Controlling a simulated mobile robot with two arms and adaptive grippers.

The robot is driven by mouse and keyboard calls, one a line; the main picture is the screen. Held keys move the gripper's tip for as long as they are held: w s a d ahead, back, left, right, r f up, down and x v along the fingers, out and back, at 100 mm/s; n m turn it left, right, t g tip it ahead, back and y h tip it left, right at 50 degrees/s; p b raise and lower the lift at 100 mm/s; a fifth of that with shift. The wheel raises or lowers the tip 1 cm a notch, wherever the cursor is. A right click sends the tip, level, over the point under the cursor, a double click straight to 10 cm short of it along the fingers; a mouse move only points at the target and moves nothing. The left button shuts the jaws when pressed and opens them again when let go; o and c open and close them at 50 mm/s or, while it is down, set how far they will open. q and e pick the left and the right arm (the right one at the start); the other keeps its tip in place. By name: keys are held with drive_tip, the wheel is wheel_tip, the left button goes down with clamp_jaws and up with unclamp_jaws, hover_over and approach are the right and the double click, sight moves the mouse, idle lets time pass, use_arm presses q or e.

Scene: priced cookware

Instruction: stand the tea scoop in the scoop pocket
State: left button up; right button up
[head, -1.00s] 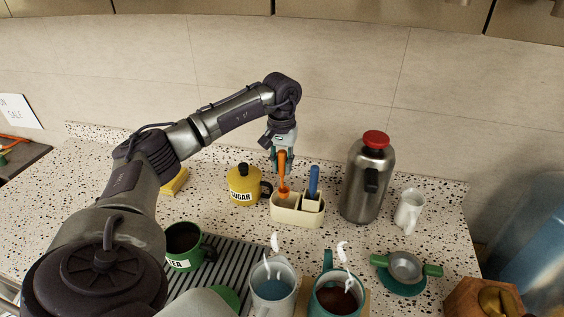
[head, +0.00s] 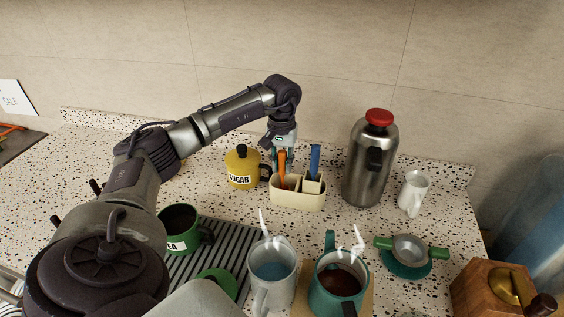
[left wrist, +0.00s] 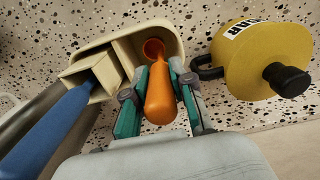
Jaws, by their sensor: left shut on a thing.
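The orange tea scoop (head: 282,169) is upright in my left gripper (head: 284,157), which is shut on its handle. In the left wrist view the scoop (left wrist: 160,95) hangs between the fingers of my left gripper (left wrist: 160,92), its round end inside the wider compartment of the cream caddy (left wrist: 93,49). The caddy (head: 297,199) stands on the counter near the wall. A blue-handled tool (head: 314,162) stands in the smaller square pocket beside it. Whether the scoop touches the compartment floor is hidden. My right gripper is not in view.
A yellow sugar pot (head: 241,168) stands close left of the caddy, and a steel flask (head: 370,165) with a red lid stands to its right. Steaming mugs (head: 272,280), a green TEA mug (head: 180,228) and a strainer (head: 409,250) are in front.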

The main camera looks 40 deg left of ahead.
use_arm(q)
drive_tip(key=o, duration=1)
drive_tip(key=shift+c, duration=0.2)
wheel_tip(320, 180, up, 12)
drive_tip(key=shift+r, duration=0.1)
idle(0.3)
